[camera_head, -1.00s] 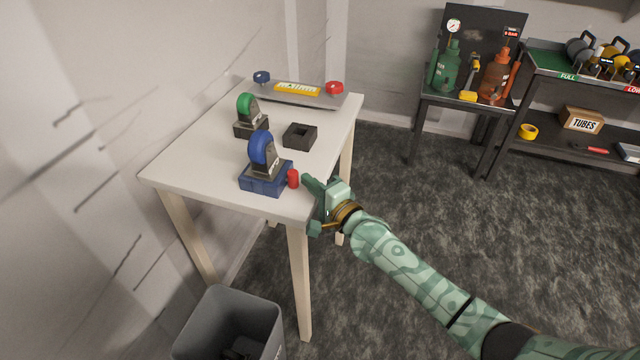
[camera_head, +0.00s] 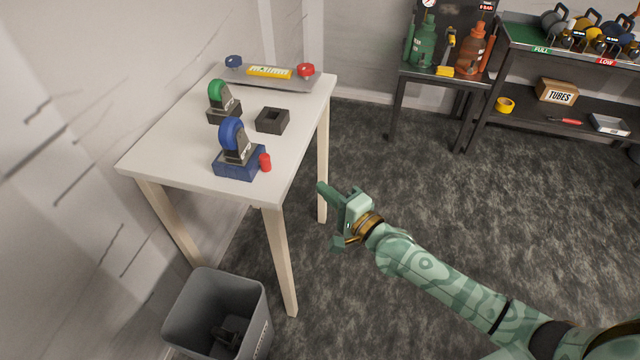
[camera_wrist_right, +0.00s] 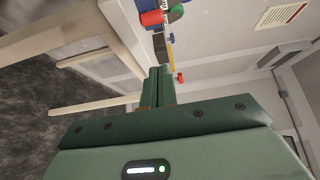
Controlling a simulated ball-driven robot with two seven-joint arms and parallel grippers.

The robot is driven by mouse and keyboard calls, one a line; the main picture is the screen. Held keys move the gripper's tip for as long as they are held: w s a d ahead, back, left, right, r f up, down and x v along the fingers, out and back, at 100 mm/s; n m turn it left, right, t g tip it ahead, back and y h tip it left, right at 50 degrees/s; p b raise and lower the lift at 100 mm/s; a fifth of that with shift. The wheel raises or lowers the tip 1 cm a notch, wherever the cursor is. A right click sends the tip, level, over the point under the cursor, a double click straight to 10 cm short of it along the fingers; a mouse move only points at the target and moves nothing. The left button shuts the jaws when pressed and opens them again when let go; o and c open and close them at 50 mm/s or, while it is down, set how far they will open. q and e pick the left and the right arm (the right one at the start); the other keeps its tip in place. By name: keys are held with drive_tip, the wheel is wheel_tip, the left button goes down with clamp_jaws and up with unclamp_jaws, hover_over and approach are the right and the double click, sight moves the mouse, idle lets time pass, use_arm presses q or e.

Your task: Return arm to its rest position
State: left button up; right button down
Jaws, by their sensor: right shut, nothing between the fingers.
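My right gripper (camera_head: 330,215) is to the right of the white table (camera_head: 170,168), apart from its edge and over the dark floor. Its fingers are together and hold nothing; they show closed in the right wrist view (camera_wrist_right: 158,85). My right arm reaches in from the lower right. My left gripper is not in view. On the table, a blue-topped device (camera_head: 236,140) sits in a blue base (camera_head: 240,163), with a small red cylinder (camera_head: 265,162) at its right side. The red cylinder also shows in the right wrist view (camera_wrist_right: 152,18).
A green-topped device (camera_head: 219,95), a black square holder (camera_head: 272,121) and a grey tray (camera_head: 285,84) are on the table. A grey bin (camera_head: 185,315) stands below the front. A cylinder stand (camera_head: 440,76) and shelf (camera_head: 560,125) are behind. The floor at right is clear.

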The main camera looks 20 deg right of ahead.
idle(0.4)
drive_tip(key=s+d+f+n+g+h, duration=0.25)
drive_tip(key=f+n, duration=0.35)
drive_tip(key=f, duration=0.4)
drive_tip(key=s+d+f+n+g+h, duration=0.1)
drive_tip(key=s+d+f+n+g, duration=0.25)
drive_tip(key=f, duration=0.65)
drive_tip(key=s+d+f+n+g+h, duration=0.2)
drive_tip(key=s+d+f+n, duration=0.25)
drive_tip(key=s+f, duration=0.6)
drive_tip(key=s+a+f+n+g, duration=0.1)
drive_tip(key=s+f+g, duration=0.2)
drive_tip(key=s, duration=0.9)
drive_tip(key=s+a+f+n+g+h, duration=0.1)
drive_tip(key=s+f, duration=0.4)
drive_tip(key=s, duration=0.8)
drive_tip(key=s+a+f+n+g, duration=0.1)
drive_tip(key=s+f+g, duration=0.3)
drive_tip(key=s, duration=0.8)
drive_tip(key=shift+s+a+f+g, duration=0.15)
drive_tip(key=shift+s+f+g, duration=0.15)
drive_tip(key=shift+s, duration=0.05)
